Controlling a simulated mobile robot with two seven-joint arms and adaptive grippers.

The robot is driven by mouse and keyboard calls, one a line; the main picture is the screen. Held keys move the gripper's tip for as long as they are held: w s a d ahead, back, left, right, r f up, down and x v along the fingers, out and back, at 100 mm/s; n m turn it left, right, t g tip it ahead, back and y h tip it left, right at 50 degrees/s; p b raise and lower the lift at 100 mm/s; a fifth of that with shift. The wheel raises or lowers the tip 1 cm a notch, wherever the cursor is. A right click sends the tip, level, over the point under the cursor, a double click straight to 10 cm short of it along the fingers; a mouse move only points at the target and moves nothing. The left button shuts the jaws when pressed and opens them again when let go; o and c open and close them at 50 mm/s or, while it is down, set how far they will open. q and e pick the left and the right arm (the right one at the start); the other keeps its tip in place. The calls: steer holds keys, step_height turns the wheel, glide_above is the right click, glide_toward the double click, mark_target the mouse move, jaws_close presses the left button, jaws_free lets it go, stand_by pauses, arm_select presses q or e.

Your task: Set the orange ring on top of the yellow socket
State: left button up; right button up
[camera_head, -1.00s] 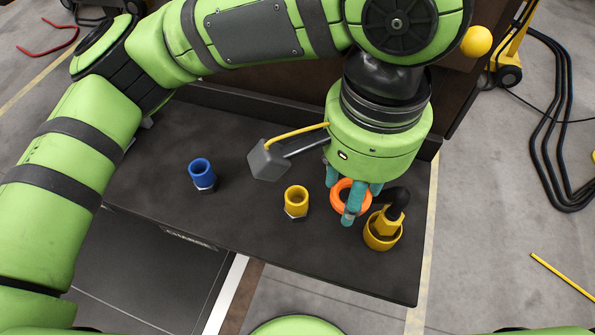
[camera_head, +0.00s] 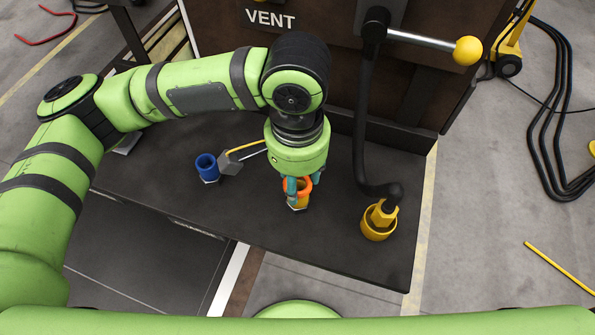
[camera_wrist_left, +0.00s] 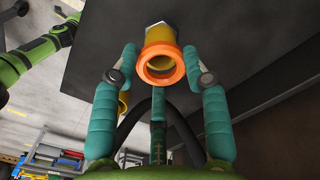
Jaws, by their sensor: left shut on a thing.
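The orange ring (camera_head: 306,182) is at the top of the yellow socket (camera_head: 300,201) on the dark bench. In the left wrist view the ring (camera_wrist_left: 162,64) is lined up with the yellow socket (camera_wrist_left: 160,36), whose yellow mouth shows through it. I cannot tell whether the ring rests on the rim or is just above it. My left gripper (camera_head: 298,190) points down over the socket, its teal fingers shut on the ring; they also show in the left wrist view (camera_wrist_left: 161,82). The fingers hide part of ring and socket. My right gripper is not in view.
A blue socket (camera_head: 207,166) stands to the left, near a grey block (camera_head: 230,163) on the gripper's side. A yellow fitting (camera_head: 378,225) with a black hose (camera_head: 368,150) stands at the right. A lever with a yellow knob (camera_head: 467,51) sticks out above. The bench between is clear.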

mark_target(298, 184)
arm_select(q)
steer(key=shift+f, duration=0.45)
steer(key=o, duration=0.8)
step_height(298, 184, up, 13)
steer(key=shift+b, duration=1.25)
steer(key=shift+s, duration=0.1)
